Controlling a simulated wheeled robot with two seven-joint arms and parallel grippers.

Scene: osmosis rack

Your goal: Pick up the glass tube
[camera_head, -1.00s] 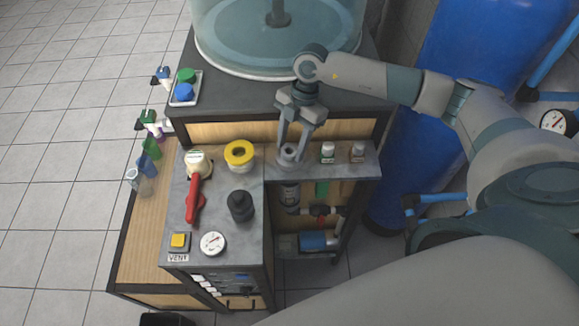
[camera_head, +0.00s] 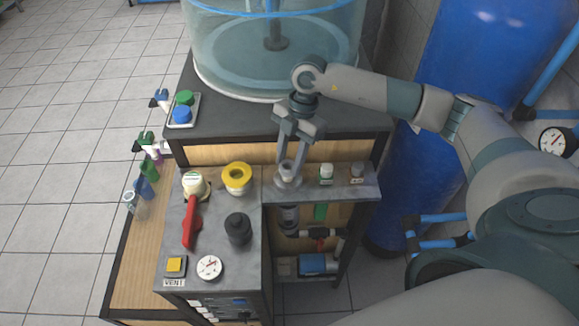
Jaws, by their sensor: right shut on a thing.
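My right gripper (camera_head: 288,174) points down from above at the grey shelf. Its two fingers stand on either side of a small, pale, tube-like piece, which I take to be the glass tube (camera_head: 288,170), and are shut on it. The piece sits upright at a round grey fitting (camera_head: 288,184) on the shelf. The fingers partly hide it, and I cannot tell whether it is lifted. My left gripper is out of view.
Two small bottles (camera_head: 326,173) stand right of the gripper. A yellow-topped part (camera_head: 237,177), red-handled valve (camera_head: 191,220), black knob (camera_head: 238,228) and gauge (camera_head: 209,267) are on the left panel. A large clear tank (camera_head: 275,50) stands behind.

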